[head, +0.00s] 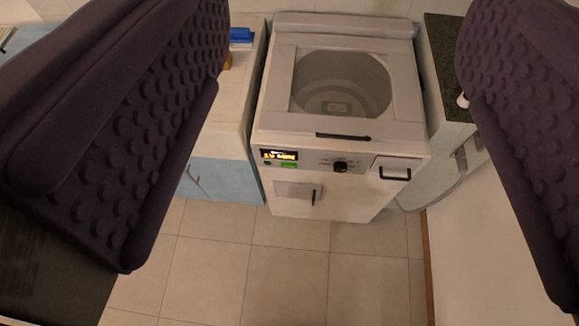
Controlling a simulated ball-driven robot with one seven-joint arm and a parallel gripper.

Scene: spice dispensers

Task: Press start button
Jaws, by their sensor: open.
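A white top-loading washing machine (351,126) stands in the middle of the head view, seen from above, with its round tub in view at the top. Its front panel has a small lit display (280,155) with yellow characters. Just below the display is a green button (289,165), with a smaller dark green mark to its left; no label can be read. A black knob (340,167) is right of it. My gripper (345,200) is open, its two dark purple padded fingers wide apart at the left and right. It is empty and apart from the machine and the button.
A light counter with a blue cabinet (217,175) stands left of the machine, with a blue item (241,37) on top. A dark-topped counter (443,75) is on the right. The tiled floor (285,270) in front is clear. A pale surface edge runs along the lower right.

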